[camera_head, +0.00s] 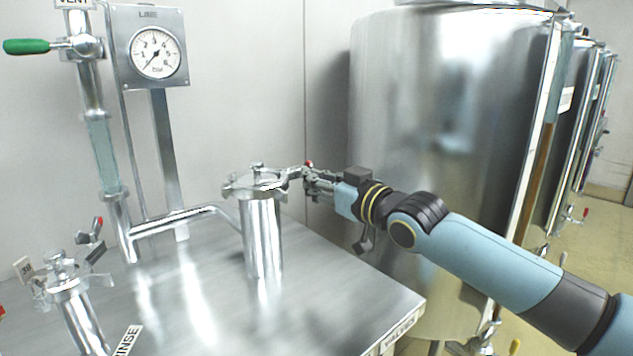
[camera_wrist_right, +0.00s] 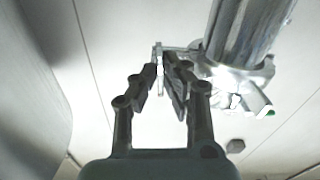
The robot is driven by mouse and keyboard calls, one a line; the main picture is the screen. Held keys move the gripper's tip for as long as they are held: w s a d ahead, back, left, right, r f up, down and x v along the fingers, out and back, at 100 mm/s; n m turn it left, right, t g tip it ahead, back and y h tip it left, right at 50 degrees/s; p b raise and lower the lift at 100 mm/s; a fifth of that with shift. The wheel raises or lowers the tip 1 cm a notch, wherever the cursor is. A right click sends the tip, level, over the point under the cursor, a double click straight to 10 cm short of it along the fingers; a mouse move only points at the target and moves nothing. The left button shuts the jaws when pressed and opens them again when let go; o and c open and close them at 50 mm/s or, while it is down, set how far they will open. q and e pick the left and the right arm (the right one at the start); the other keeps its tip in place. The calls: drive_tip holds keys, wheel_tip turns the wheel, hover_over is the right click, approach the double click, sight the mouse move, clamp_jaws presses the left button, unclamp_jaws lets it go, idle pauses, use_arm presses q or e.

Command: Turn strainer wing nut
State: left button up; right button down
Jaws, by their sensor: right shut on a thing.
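The strainer (camera_head: 262,238) is an upright shiny steel cylinder with a clamped lid, standing on the steel table. Its wing nut (camera_head: 308,164) sits at the right side of the lid; a small red tip shows, and the rest is mostly hidden by the fingers. My right gripper (camera_head: 297,178) reaches in from the right at lid height and is shut on the wing nut. In the right wrist view, the fingers (camera_wrist_right: 165,72) close around a thin metal part beside the strainer (camera_wrist_right: 248,35). My left gripper is not in view.
A second clamped steel fitting (camera_head: 80,318) stands at the front left of the steel table (camera_head: 340,292). A pressure gauge (camera_head: 157,52) and a pipe with a green-handled valve (camera_head: 28,46) stand behind. A large tank (camera_head: 440,120) is close behind my right arm.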

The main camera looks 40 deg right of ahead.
drive_tip(key=shift+f, duration=0.1)
drive_tip(key=c, duration=1.5)
unclamp_jaws()
drive_tip(key=shift+o, duration=0.2)
drive_tip(key=shift+s, duration=0.1)
drive_tip(key=s+d, duration=0.1)
drive_tip(key=s, duration=1)
drive_tip(key=shift+s, duration=0.35)
